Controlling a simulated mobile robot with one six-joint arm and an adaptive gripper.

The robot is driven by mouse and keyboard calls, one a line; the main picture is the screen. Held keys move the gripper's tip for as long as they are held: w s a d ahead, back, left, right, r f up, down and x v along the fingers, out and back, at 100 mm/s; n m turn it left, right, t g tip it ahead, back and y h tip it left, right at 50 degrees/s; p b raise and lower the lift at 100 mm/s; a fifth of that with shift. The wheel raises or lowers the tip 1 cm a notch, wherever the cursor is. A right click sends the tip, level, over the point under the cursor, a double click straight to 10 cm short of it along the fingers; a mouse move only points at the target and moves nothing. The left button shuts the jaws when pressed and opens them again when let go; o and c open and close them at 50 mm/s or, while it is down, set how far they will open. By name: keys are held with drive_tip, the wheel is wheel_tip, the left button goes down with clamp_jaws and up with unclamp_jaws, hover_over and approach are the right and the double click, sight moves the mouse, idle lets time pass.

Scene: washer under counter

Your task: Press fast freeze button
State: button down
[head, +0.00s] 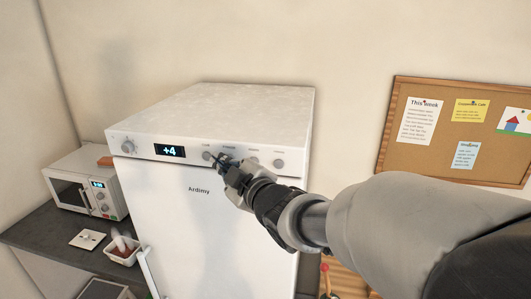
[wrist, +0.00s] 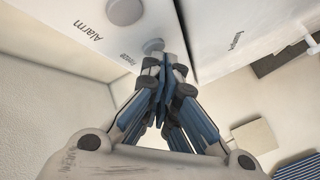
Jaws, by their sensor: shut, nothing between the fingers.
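A white fridge (head: 180,210) has a control panel (head: 190,152) along its top front edge, with a knob (head: 128,146), a display reading +4 (head: 170,151) and a row of round grey buttons. In the wrist view, one button (wrist: 125,11) is by the label "Alarm". Another button (wrist: 153,45), by a label that seems to end in "reeze", is right at my fingertips. My gripper (head: 219,158) is shut and empty, its tips at the panel beside the leftmost button (head: 207,155). It hides part of the row. I cannot tell whether the tips touch a button.
A microwave (head: 85,190) and a small white container (head: 122,250) are on the dark counter (head: 40,238) to the left. A cork board (head: 455,130) hangs on the wall at right. The fridge top (head: 220,105) is bare.

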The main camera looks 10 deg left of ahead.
idle(0.8)
drive_tip(key=shift+s+b, duration=0.5)
drive_tip(key=shift+b, duration=0.05)
drive_tip(key=s+b, duration=0.4)
drive_tip(key=s, duration=0.2)
drive_tip(key=shift+a, duration=0.25)
